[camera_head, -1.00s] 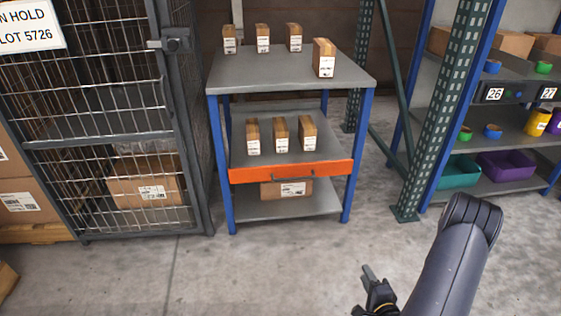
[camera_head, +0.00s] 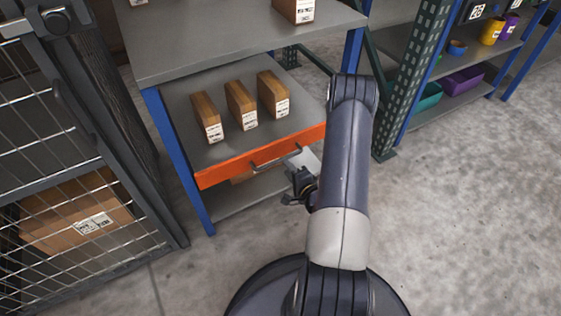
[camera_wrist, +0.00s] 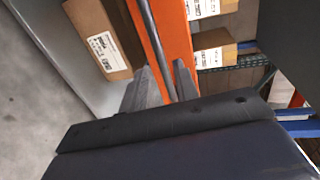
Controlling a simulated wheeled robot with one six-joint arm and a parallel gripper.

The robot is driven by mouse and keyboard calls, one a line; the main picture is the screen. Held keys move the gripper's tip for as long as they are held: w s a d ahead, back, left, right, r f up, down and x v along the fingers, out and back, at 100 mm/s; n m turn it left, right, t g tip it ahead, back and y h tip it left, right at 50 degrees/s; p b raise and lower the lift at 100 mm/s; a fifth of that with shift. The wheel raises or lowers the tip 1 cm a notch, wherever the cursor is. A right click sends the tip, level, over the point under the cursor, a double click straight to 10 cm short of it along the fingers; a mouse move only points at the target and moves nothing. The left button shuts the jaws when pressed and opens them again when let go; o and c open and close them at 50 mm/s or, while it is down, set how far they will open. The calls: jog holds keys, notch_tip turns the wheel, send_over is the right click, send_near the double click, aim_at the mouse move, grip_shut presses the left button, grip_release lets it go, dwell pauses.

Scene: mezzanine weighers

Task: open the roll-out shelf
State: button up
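The roll-out shelf (camera_head: 180,100) is the middle deck of the blue-legged grey table, with an orange front (camera_head: 222,172). It appears pushed in. A thin grey bar handle (camera_head: 275,157) runs along the orange front. My gripper (camera_head: 298,174) is at the right end of the handle, partly hidden by my arm. In the wrist view the handle bar (camera_wrist: 150,35) runs between the two fingers of my gripper (camera_wrist: 164,78), with a gap still visible. The fingers are open, and contact with the bar cannot be told. The orange front (camera_wrist: 177,40) lies just behind.
Several small cartons stand on the roll-out shelf, including a brown carton (camera_head: 241,104). The table's grey top (camera_head: 215,42) overhangs it. A wire cage (camera_head: 75,160) stands close on the left, and a green rack post (camera_head: 411,80) at right. Concrete floor (camera_head: 470,220) is clear at right.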

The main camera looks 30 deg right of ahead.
aim_at(280, 159)
jog(key=b+x, duration=0.1)
jog(key=x, duration=0.5)
jog(key=shift+w, duration=0.25)
grip_shut()
